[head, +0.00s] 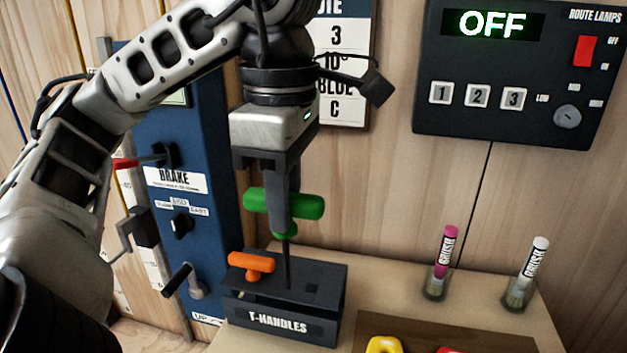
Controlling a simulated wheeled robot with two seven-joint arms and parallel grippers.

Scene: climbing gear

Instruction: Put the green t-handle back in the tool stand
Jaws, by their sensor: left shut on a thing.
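The green t-handle (310,207) is held upright in my left gripper (282,215), its dark shaft pointing down. The shaft's lower part meets the top of the tool stand (322,275) in the picture; I cannot tell whether the tip is in a hole or just in front of or behind one. The stand is a dark box labelled T-HANDLES on the shelf. An orange t-handle (252,263) sits at the stand's left side. A small square hole shows at the stand's right. My right gripper is not in view.
Two cups with brush pens, one pink (442,255) and one white (530,265), stand right of the stand. A brown mat (440,332) with a yellow piece (385,345) lies in front. A blue brake panel (205,130) is at the left, a route lamp panel (470,65) on the wall.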

